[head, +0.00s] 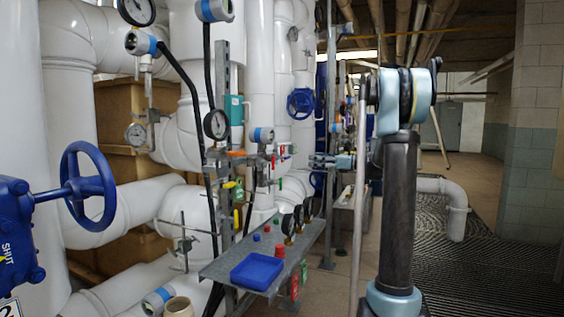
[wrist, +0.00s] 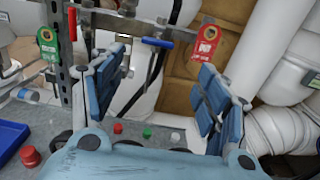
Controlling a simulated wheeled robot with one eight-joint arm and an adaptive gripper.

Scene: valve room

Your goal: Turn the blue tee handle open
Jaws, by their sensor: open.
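The blue tee handle (wrist: 157,43) shows in the wrist view as a short, nearly level bar on a valve along a metal rail. A dark hose or stem hangs below it. My gripper (wrist: 160,66) is open and empty, with one blue-padded finger on each side of the picture. The handle appears between and beyond the fingertips, apart from both. In the head view my gripper (head: 331,160) is right of the valve rail, its fingers toward the pipes. I cannot pick out the blue tee handle surely in the head view.
A red tee handle (wrist: 72,22) and green tag (wrist: 47,45) are left of the blue handle; a red tag (wrist: 207,43) hangs right. Below, a metal shelf (head: 222,268) holds a blue tray (head: 257,271), small coloured knobs and gauges. Large white pipes stand behind.

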